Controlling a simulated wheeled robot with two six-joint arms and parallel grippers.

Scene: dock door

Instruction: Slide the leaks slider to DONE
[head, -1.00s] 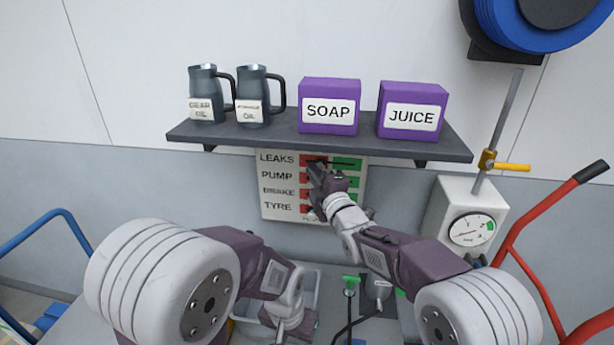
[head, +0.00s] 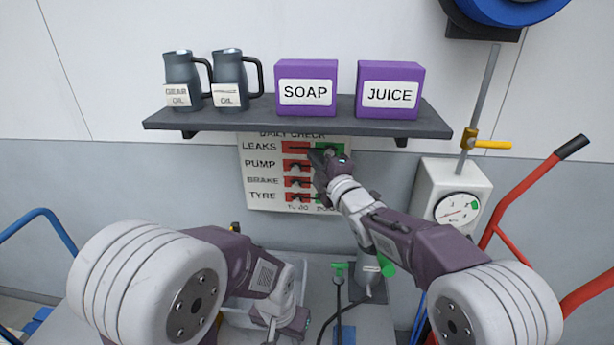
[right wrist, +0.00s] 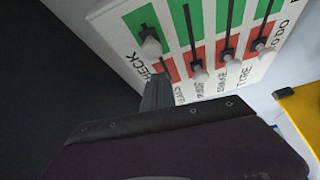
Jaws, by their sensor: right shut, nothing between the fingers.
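The daily check board (head: 246,190) hangs under the shelf, with LEAKS, PUMP, BRAKE and TYRE rows, red at left and green at right. The leaks slider knob (head: 331,149) stands in the green part of its row; the right wrist view also shows this knob (right wrist: 151,46) on green. The pump knob (right wrist: 200,75) and the other knobs are in red. My right gripper (head: 316,158) is shut and empty, its tips at the board just left of and below the leaks knob. My left gripper (head: 294,325) is low, over a grey bin; its jaws are unclear.
A dark shelf (head: 300,125) juts out just above the board, holding two oil jugs and the SOAP and JUICE boxes. A gauge box (head: 452,190) and a red hand truck (head: 525,205) stand at the right.

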